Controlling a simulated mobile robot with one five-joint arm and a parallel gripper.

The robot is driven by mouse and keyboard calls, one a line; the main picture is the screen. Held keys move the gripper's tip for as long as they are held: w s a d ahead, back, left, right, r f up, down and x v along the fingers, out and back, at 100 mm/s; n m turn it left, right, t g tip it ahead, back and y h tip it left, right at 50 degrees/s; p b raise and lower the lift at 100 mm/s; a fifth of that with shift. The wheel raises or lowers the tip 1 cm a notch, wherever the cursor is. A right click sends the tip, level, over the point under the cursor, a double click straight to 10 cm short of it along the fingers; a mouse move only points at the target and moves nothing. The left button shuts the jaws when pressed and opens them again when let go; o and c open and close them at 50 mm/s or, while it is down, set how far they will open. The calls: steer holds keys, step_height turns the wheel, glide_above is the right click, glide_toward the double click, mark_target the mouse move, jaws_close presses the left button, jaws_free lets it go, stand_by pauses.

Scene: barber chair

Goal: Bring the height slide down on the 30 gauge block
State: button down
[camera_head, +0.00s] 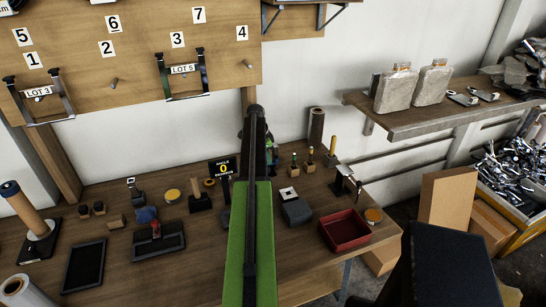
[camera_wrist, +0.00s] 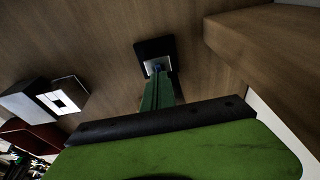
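My green and black arm crosses the middle of the head view, and its end covers part of the bench behind. My gripper (camera_wrist: 160,75) shows in part in the wrist view, above the wooden bench; its fingertips cannot be made out. A black square piece with a pale, bluish middle shows at the far end of the green strip; I cannot tell what it is. I cannot identify the height slide or the 30 gauge block for certain. A small display reading 0 (camera_head: 222,167) stands just left of my arm.
A grey block (camera_head: 297,212) with a white and black tile beside it lies right of my arm. A red tray (camera_head: 345,230) is farther right. Several small blocks and stands crowd the left of the bench (camera_head: 200,270). A pegboard (camera_head: 130,65) hangs behind.

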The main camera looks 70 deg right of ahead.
stand_by(0.4)
step_height(320, 180, up, 8)
steer(key=p, duration=0.8)
